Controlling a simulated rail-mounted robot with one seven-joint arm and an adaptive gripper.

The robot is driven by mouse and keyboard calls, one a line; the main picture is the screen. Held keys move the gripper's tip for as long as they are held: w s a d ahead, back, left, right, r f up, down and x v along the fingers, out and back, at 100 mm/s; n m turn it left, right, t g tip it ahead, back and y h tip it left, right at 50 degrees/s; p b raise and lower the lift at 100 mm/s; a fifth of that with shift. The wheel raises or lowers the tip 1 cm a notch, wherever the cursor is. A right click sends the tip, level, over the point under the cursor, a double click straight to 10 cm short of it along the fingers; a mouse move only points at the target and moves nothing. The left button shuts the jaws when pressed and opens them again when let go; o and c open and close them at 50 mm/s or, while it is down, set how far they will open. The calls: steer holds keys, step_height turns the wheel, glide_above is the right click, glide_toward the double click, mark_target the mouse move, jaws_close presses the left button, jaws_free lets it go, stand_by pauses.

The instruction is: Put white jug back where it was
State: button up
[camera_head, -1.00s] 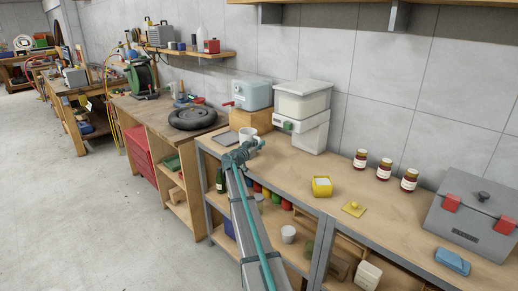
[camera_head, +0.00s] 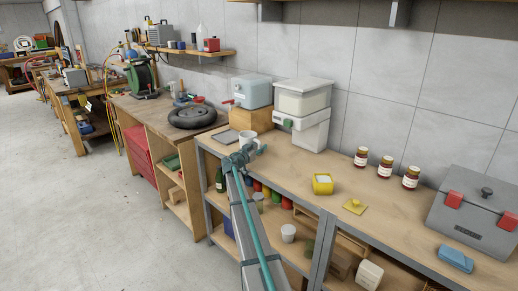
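A white jug (camera_head: 247,137) stands on the near workbench, in front of the wooden box under the pale blue container. My gripper (camera_head: 256,150) is at the bench's left end, just in front of the jug, and overlaps its lower part in the picture. The fingers are small and seen from behind, so I cannot tell whether they are open or shut, or whether they touch the jug.
A pale blue container (camera_head: 252,91) on a wooden box (camera_head: 251,118) and a white dispenser (camera_head: 301,113) stand behind. A dark flat plate (camera_head: 224,137) lies left of the jug. A yellow tub (camera_head: 322,184) stands to the right. Bare bench top lies between them.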

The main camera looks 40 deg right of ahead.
steer(key=p, duration=0.3)
steer(key=shift+r+p, duration=0.25)
steer(key=shift+p, duration=0.15)
